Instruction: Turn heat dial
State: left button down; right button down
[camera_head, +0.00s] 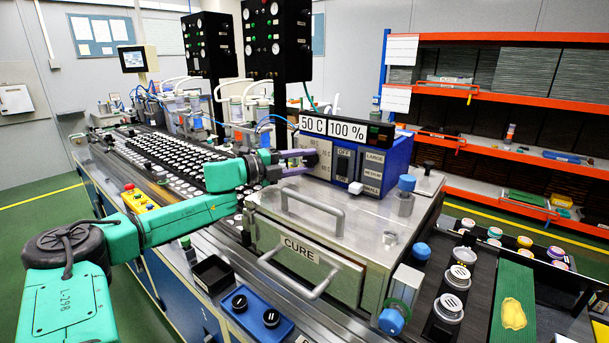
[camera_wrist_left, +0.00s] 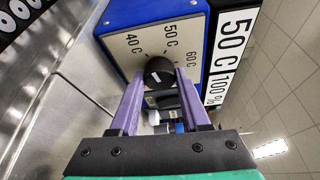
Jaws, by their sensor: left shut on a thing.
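The heat dial is a round black knob (camera_wrist_left: 159,72) with a white mark, on a pale plate (camera_wrist_left: 135,58) marked 40 C, 50 C and 60 C. The plate is on the side of the blue control box (camera_head: 369,152). My left gripper (camera_head: 312,158) reaches the dial from the left. Its two purple fingers are shut on the knob, one on each side, in the left wrist view (camera_wrist_left: 161,76). The display (camera_head: 333,127) on top of the box reads 50 C and 100 %. In the head view the fingers partly hide the dial. My right gripper is not in view.
The box stands on the metal CURE oven (camera_head: 350,222), which has bar handles at its front and top. A conveyor with many small white-topped parts (camera_head: 175,152) runs behind my left arm.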

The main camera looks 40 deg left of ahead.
aim_at(307, 165)
pick_arm(q)
jog(key=shift+f+n+t+b, duration=0.1)
jog(key=shift+n+t+b, duration=0.3)
jog(key=shift+n+b, duration=0.7)
jog(key=shift+c, duration=1.9)
grip_release()
jog(key=s+b, duration=0.1)
jog(key=b, duration=0.3)
jog(key=s+a+f+b, duration=0.1)
jog(key=b, duration=0.3)
jog(key=shift+s+f, duration=0.1)
jog(key=shift+s, duration=0.25)
jog(key=b+v, duration=0.2)
jog(key=v, duration=0.1)
jog(key=b+v, duration=0.1)
jog(key=v, duration=0.3)
jog(key=r+b+v, duration=0.1)
jog(key=b+v, duration=0.1)
jog(key=v, duration=0.1)
jog(key=shift+s+a+b, duration=0.25)
jog(key=shift+s+b, duration=0.05)
jog(key=shift+s, duration=0.05)
jog(key=shift+s+a+r, duration=0.1)
jog(key=shift+s+a, duration=0.05)
jog(key=shift+s, duration=0.2)
